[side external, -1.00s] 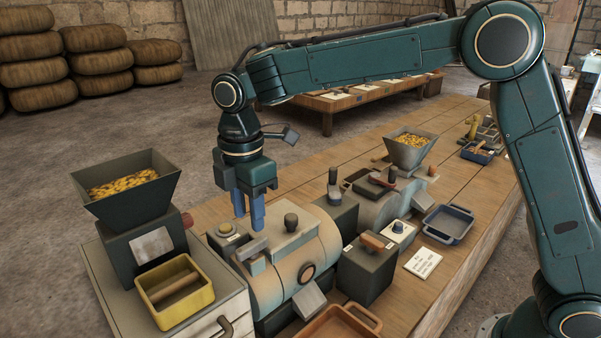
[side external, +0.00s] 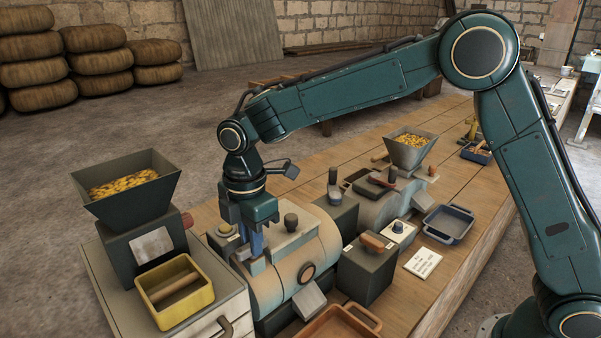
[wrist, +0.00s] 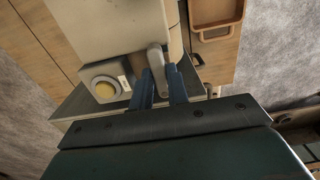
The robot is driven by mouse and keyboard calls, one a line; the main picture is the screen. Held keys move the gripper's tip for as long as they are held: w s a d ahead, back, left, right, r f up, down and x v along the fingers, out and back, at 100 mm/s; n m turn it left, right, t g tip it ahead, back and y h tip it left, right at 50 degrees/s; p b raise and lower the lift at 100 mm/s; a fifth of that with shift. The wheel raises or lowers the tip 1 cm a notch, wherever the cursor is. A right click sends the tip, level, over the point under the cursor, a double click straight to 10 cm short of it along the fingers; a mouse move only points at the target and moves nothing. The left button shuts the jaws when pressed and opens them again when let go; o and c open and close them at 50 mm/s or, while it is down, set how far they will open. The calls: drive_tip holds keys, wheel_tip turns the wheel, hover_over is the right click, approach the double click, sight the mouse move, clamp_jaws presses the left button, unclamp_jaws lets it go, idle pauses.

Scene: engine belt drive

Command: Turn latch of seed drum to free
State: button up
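The seed drum (side external: 295,272) is a worn cream and rust-coloured cylinder on the bench, with a flat top plate. Its latch (side external: 257,266) is a short grey lever at the drum's left end, mostly covered by my fingers in the side view. In the wrist view the latch (wrist: 156,58) runs down between the two blue fingers. My gripper (side external: 249,246) points down over the latch. In the wrist view my gripper (wrist: 160,76) is open, one finger on each side of the lever; whether either finger touches it is hard to tell.
A round yellow button (side external: 225,230) sits beside the drum, left of my gripper. A hopper (side external: 125,188) and a yellow tray (side external: 175,292) stand at left. A dark box with a wooden handle (side external: 376,242) is at right.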

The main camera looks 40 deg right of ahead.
clamp_jaws()
drive_tip(key=shift+m, duration=0.4)
drive_tip(key=m, duration=1.2)
drive_tip(key=shift+m, duration=0.3)
drive_tip(key=m, duration=0.4)
drive_tip(key=shift+r+m, duration=0.1)
drive_tip(key=shift+m, duration=0.2)
